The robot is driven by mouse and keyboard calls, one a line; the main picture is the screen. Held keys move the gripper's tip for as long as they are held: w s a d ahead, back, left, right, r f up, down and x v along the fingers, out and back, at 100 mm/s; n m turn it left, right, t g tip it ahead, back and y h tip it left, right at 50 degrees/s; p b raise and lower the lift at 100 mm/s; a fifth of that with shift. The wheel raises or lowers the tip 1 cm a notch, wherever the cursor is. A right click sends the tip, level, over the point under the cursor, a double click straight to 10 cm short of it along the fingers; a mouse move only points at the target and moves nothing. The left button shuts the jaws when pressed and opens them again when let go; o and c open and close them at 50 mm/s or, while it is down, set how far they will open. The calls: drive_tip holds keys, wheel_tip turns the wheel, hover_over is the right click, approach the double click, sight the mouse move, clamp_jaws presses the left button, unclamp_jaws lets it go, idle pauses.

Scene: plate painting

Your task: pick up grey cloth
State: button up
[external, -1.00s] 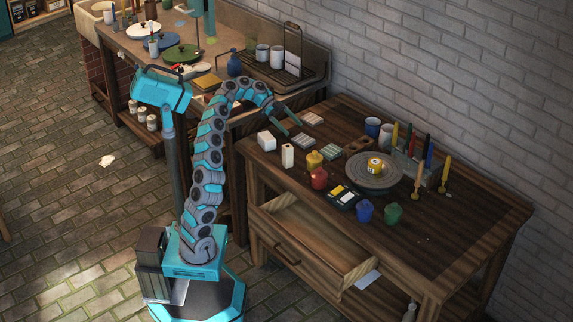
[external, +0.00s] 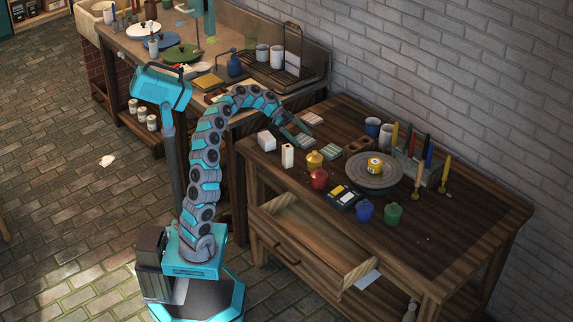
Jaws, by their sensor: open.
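Three small flat folded cloths lie on the wooden table near its back left corner. The one that looks greyest (external: 306,141) is just below my fingertips. A pale pinkish one (external: 313,118) lies behind it, and a pale greenish one (external: 331,151) lies to its right. Their colours are hard to tell apart at this size. My gripper (external: 301,131) is open and points down to the right, close above or at the greyish cloth. I cannot tell whether it touches. The fingers cover part of that cloth's near surroundings.
White boxes (external: 266,141) and yellow and red pots (external: 319,179) stand in front of the cloths. A dark block (external: 358,146) and a round wheel (external: 351,176) with a yellow tin (external: 375,166) are to the right. The drawer (external: 310,240) below is open.

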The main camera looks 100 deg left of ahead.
drive_tip(key=shift+c, duration=0.2)
drive_tip(key=c, duration=1)
drive_tip(key=shift+o, duration=0.2)
drive_tip(key=shift+r, duration=0.1)
